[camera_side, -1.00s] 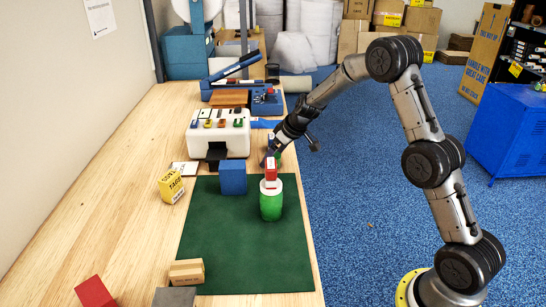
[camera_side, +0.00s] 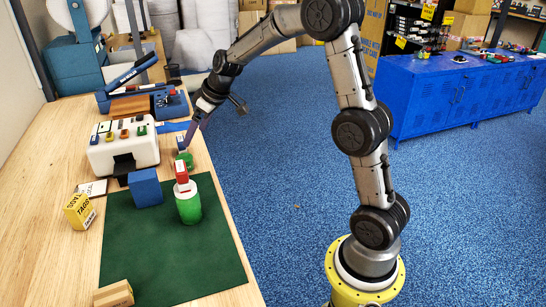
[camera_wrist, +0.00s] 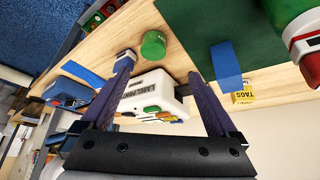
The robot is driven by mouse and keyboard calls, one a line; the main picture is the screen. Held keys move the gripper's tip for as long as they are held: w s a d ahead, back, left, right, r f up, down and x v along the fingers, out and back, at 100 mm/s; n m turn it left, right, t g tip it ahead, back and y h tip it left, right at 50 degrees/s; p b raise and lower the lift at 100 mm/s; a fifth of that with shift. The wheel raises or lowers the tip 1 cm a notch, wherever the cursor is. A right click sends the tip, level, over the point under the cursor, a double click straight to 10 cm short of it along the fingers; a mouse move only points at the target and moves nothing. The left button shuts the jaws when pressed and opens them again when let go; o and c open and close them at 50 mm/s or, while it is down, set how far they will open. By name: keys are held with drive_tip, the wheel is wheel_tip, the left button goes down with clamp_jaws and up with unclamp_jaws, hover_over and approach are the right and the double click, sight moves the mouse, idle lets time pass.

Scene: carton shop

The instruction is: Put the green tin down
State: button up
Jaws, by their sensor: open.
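A small green tin (camera_side: 185,161) stands on the bare wood near the table's right edge, behind the green mat. It also shows in the wrist view (camera_wrist: 153,45), its round top facing me. My gripper (camera_side: 181,147) is just above the tin, pointing down. In the wrist view my gripper (camera_wrist: 161,66) has its fingers spread apart, with the tin a little beyond the fingertips and nothing between them.
The green mat (camera_side: 150,265) also bears a blue block (camera_side: 145,188). A white label machine (camera_side: 123,147) stands left of my gripper. A yellow box (camera_side: 79,211) is left of the mat, and a cardboard box (camera_side: 113,295) at its front. Much of the mat is bare.

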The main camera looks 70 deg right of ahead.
drive_tip(key=s+a+r, duration=0.6)
drive_tip(key=s+a, duration=0.1)
drive_tip(key=s, duration=0.2)
drive_tip(key=s+a, duration=0.2)
drive_tip(key=s, duration=1)
drive_tip(key=s+a+m, duration=0.1)
drive_tip(key=s+a, duration=0.2)
drive_tip(key=s, duration=0.9)
drive_tip(key=shift+s+f+h, duration=0.2)
drive_tip(key=shift+h, duration=0.2)
